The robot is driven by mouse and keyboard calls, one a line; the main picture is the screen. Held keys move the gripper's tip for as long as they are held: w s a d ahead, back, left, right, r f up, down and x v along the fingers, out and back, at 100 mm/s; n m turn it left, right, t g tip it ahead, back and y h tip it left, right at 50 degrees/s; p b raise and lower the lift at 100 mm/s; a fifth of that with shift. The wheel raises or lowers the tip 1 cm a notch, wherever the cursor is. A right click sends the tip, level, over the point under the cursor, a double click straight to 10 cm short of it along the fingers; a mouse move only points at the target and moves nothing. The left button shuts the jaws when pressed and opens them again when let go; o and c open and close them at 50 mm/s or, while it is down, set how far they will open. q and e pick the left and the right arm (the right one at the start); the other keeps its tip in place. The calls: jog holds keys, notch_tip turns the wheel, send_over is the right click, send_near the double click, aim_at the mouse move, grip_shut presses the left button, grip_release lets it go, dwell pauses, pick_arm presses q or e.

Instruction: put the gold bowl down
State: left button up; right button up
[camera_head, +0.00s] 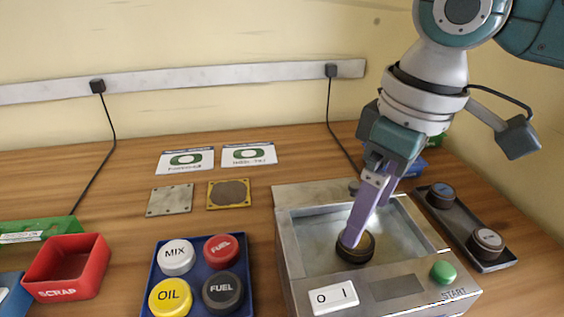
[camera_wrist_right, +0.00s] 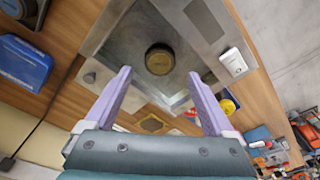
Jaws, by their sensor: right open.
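The gold bowl (camera_head: 356,250), dark and brownish gold, sits on the floor of the sunken metal basin of the grey machine (camera_head: 412,287). In the right wrist view the bowl (camera_wrist_right: 159,59) shows whole, just beyond the fingertips and centred between them. My right gripper (camera_head: 352,238) reaches down into the basin over the bowl, its purple fingers hiding part of it. In the right wrist view the fingers (camera_wrist_right: 160,80) are spread wide with nothing between them. I cannot tell how much height separates the tips from the bowl. My left gripper is not in view.
The machine's front has a white O/I switch (camera_head: 334,297) and a green START button (camera_head: 443,271). A dark tray with two knobs (camera_head: 472,232) lies right. A blue tray with several labelled caps (camera_head: 245,292) and a red SCRAP bin (camera_head: 69,267) stand left. Two plates and two cards lie behind.

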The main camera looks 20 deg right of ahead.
aim_at(368, 246)
notch_tip(368, 246, up, 7)
jog(key=shift+s+d+p, duration=0.15)
jog(key=shift+s+p, duration=0.2)
jog(key=shift+s, duration=0.05)
dwell(0.9)
